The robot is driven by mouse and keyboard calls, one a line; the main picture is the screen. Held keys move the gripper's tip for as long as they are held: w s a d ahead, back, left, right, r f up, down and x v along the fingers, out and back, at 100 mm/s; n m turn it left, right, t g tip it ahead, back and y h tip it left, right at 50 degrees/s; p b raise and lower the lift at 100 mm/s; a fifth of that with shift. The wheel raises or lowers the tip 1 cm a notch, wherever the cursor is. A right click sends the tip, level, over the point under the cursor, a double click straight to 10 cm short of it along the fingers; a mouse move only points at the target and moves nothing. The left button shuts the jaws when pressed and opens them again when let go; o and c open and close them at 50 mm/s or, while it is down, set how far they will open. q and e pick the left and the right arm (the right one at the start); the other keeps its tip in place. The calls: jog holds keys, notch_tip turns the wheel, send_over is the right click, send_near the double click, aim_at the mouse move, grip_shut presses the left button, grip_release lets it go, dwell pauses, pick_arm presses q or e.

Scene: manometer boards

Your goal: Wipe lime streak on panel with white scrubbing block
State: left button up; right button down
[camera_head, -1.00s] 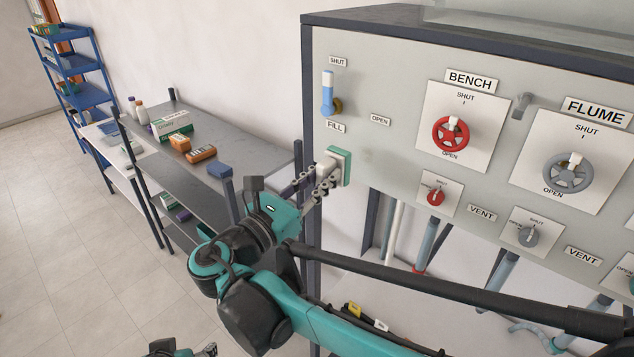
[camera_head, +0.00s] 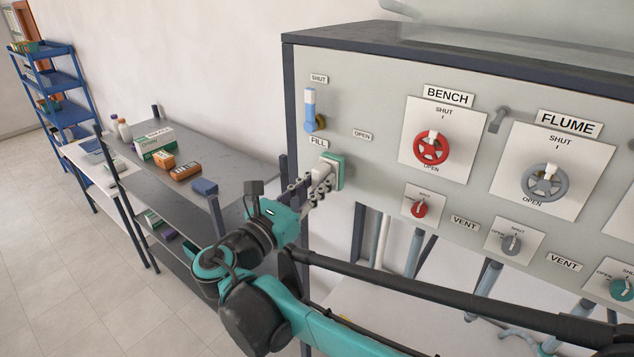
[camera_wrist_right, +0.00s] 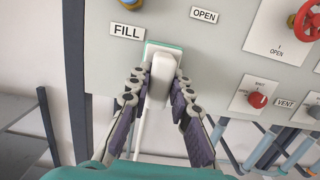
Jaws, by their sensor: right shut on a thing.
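The white scrubbing block (camera_head: 322,168) has a white grip and a green pad. My right gripper (camera_head: 317,184) is shut on the white grip, its fingers on either side, as the right wrist view also shows (camera_wrist_right: 158,80). The green pad faces the grey panel (camera_head: 380,100) and appears to be against it, just below the FILL label and near the panel's left edge. I cannot make out the lime streak; the block and gripper hide part of the panel there. My left gripper is not in view.
A blue-handled lever (camera_head: 310,108) is above the block. Red (camera_head: 431,149) and grey (camera_head: 545,183) handwheels and small valve knobs project from the panel to the right. A grey shelf table (camera_head: 225,160) with boxes stands at left.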

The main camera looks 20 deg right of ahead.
aim_at(341, 185)
jog(key=shift+x, duration=1)
jog(key=shift+s, duration=0.1)
jog(key=shift+s+d+p, duration=0.15)
jog(key=shift+s+d, duration=0.4)
jog(key=shift+s, duration=0.2)
jog(key=shift+s+d+p, duration=0.15)
jog(key=shift+s+d, duration=0.4)
jog(key=shift+s, duration=0.2)
jog(key=shift+d+f, duration=0.1)
jog(key=shift+d, duration=0.05)
jog(key=shift+w+a+b, duration=0.3)
jog(key=shift+w+a, duration=0.3)
jog(key=shift+w, duration=0.2)
jog(key=shift+w+a+b, duration=0.25)
jog(key=shift+w+a, duration=0.4)
jog(key=shift+w, duration=0.15)
